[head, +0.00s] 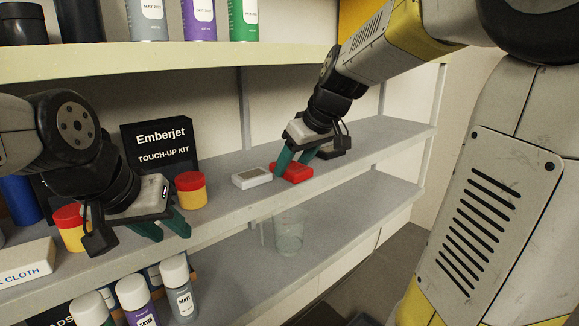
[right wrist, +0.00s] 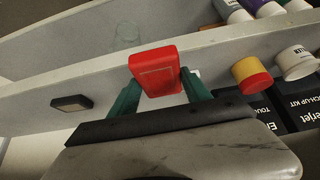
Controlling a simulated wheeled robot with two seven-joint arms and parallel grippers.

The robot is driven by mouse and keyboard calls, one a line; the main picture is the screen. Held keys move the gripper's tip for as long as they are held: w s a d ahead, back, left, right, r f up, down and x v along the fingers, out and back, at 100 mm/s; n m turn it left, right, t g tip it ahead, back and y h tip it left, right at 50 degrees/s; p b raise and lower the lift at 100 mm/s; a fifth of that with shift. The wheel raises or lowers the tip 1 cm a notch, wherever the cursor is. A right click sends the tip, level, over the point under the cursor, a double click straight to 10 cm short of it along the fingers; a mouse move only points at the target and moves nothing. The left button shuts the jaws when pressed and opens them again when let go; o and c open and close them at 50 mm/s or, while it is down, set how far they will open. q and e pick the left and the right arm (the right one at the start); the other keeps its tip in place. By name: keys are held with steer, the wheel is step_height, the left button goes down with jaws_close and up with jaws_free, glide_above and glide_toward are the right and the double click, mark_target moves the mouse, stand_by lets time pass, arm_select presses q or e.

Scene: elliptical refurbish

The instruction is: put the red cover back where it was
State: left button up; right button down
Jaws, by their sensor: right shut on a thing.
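The red cover (head: 292,172) is a small red block-like piece at the middle shelf, just right of a small white case (head: 252,178) with a grey top. My right gripper (head: 296,160) comes down from above and is shut on the red cover. In the right wrist view the red cover (right wrist: 155,70) sits between the two green fingers of my right gripper (right wrist: 160,92). I cannot tell whether it touches the shelf. My left gripper (head: 164,228) is empty, its fingers apart, in front of the shelf at the left.
A dark piece with a beige top (right wrist: 72,103) lies on the shelf (head: 390,135) beyond the cover. Red-lidded yellow jars (head: 190,190) and a black Emberjet box (head: 160,145) stand left. A clear cup (head: 289,232) and spray bottles (head: 180,290) are below. The upper shelf (head: 170,62) overhangs.

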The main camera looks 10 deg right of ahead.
steer(key=w+d, duration=0.1)
steer(key=w, duration=0.4)
steer(key=w+d, duration=0.1)
steer(key=w, duration=0.4)
steer(key=w+d+f, duration=0.1)
steer(key=w, duration=0.4)
steer(key=shift+w+d+f, duration=0.1)
steer(key=shift+d, duration=0.25)
steer(key=shift+w+f, duration=0.25)
steer(key=shift+f, duration=1.5)
steer(key=shift+c, duration=2.4)
jaws_free()
steer(key=shift+f, duration=0.2)
